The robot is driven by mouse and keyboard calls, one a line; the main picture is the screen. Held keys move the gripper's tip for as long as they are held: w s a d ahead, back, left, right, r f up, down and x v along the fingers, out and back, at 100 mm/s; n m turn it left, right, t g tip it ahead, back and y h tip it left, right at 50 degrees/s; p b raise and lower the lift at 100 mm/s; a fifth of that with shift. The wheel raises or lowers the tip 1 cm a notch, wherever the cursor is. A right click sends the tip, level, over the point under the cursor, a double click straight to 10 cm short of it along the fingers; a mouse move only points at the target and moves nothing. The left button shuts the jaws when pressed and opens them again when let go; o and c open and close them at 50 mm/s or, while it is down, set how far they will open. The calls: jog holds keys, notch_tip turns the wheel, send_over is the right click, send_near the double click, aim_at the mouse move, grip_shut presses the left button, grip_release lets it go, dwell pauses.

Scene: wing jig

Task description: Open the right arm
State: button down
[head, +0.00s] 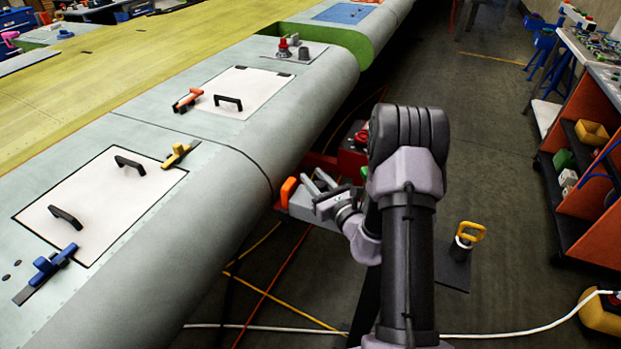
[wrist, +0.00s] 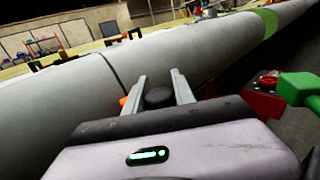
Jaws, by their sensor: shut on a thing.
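My gripper (head: 314,179) is low beside the near curved edge of the grey wing (head: 236,165), right of it in the head view. In the wrist view its two fingers (wrist: 158,78) stand apart with a dark rounded thing (wrist: 157,97) between them, and the gripper is shut on it. What this thing belongs to is hidden. An orange handle-like part (head: 288,192) is just left of the fingers, and a bit of orange (wrist: 123,101) shows beside the left finger in the wrist view. I cannot tell which part is the right arm.
A red unit (wrist: 262,101) with a green handle (wrist: 299,88) stands right of my gripper in the wrist view. Panels with black handles (head: 130,163) and blue (head: 50,263), yellow (head: 176,154) and orange (head: 187,99) clamps are on the wing. Cables cross the floor. An orange shelf (head: 590,150) stands right.

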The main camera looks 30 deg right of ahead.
jog(key=c, duration=1)
grip_release()
jog(key=shift+c, duration=0.2)
jog(key=s, duration=1.7)
jog(key=shift+s+d, duration=0.15)
jog(key=shift+d, duration=0.1)
